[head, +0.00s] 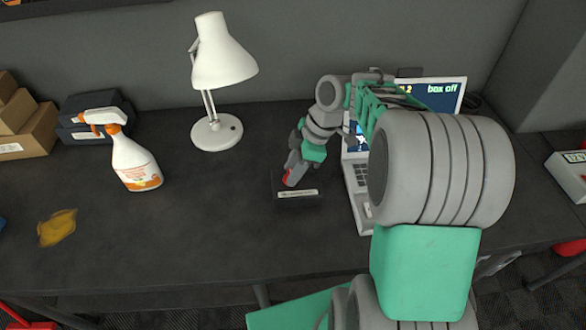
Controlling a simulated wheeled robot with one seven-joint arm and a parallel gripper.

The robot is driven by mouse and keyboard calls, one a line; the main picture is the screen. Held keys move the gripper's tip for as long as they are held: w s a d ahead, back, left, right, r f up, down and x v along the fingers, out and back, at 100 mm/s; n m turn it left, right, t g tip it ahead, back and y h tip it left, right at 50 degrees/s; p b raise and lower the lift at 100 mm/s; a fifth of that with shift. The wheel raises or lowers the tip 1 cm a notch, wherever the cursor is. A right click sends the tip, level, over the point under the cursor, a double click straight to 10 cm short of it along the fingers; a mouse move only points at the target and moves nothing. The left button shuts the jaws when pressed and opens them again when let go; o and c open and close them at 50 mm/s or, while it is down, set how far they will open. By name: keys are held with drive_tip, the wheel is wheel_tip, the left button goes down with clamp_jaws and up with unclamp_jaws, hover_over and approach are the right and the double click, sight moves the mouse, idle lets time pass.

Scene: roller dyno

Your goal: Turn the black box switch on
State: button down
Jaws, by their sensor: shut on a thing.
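The black box (312,203) sits on the dark tabletop, with a pale label strip along its front edge. A small red switch (287,176) shows at the left of its top. My gripper (290,174) reaches down from the right and is shut on the red switch; the fingers hide part of it and of the box top. The laptop (440,92) behind my arm reads "box off" on its screen. My arm covers much of the laptop.
A white desk lamp (222,55) stands behind and left of the box. A spray bottle (135,162), a yellow cloth (57,228), dark boxes (85,133) and cardboard boxes (30,125) are further left. The table between bottle and black box is clear.

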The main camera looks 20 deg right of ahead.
drive_tip(key=shift+m, duration=0.3)
drive_tip(key=m+b, duration=0.1)
drive_tip(key=m+t+b, duration=0.1)
drive_tip(key=m, duration=0.1)
drive_tip(key=shift+s+f+t+h+b, duration=0.1)
drive_tip(key=shift+s+t+h+b, duration=0.05)
drive_tip(key=shift+t+h+b, duration=0.2)
drive_tip(key=m+b, duration=0.1)
drive_tip(key=m, duration=0.2)
drive_tip(key=m+t+h+b, duration=0.1)
drive_tip(key=m+b, duration=0.1)
drive_tip(key=shift+a+m+h, duration=0.2)
drive_tip(key=shift+m+h, duration=0.05)
drive_tip(key=shift+m, duration=0.15)
drive_tip(key=m+b, duration=0.1)
drive_tip(key=m, duration=0.1)
drive_tip(key=m+t+h+b, duration=0.1)
drive_tip(key=m, duration=0.1)
drive_tip(key=shift+s+a+m+h+b, duration=0.1)
drive_tip(key=shift+a+m+h+b, duration=0.05)
drive_tip(key=shift+m+h+b, duration=0.8)
drive_tip(key=shift+m+h, duration=0.05)
drive_tip(key=shift+m, duration=1.2)
drive_tip(key=c, duration=0.9)
unclamp_jaws()
